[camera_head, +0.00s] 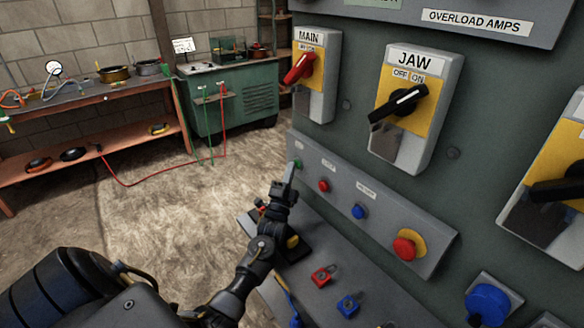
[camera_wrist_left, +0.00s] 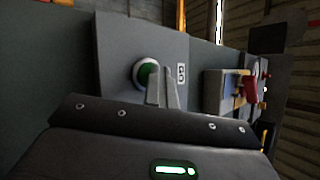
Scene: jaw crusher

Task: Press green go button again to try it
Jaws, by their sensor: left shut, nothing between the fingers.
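The green go button (camera_head: 297,164) sits at the far left end of the sloped button strip, partly hidden behind my gripper. In the left wrist view the green button (camera_wrist_left: 147,73) has a pale ring and a "GO" label (camera_wrist_left: 181,74) beside it. My left gripper (camera_head: 290,168) is shut and empty. Its fingertips (camera_wrist_left: 163,70) overlap the button's right edge in the wrist view; I cannot tell whether they touch it. My right gripper is not in view.
Along the strip are a red button (camera_head: 323,185), a blue button (camera_head: 358,211) and a red emergency stop (camera_head: 404,247). Above are the red MAIN switch (camera_head: 299,68) and black JAW switch (camera_head: 399,102). Padlocks (camera_head: 324,275) lie below. Open floor lies left.

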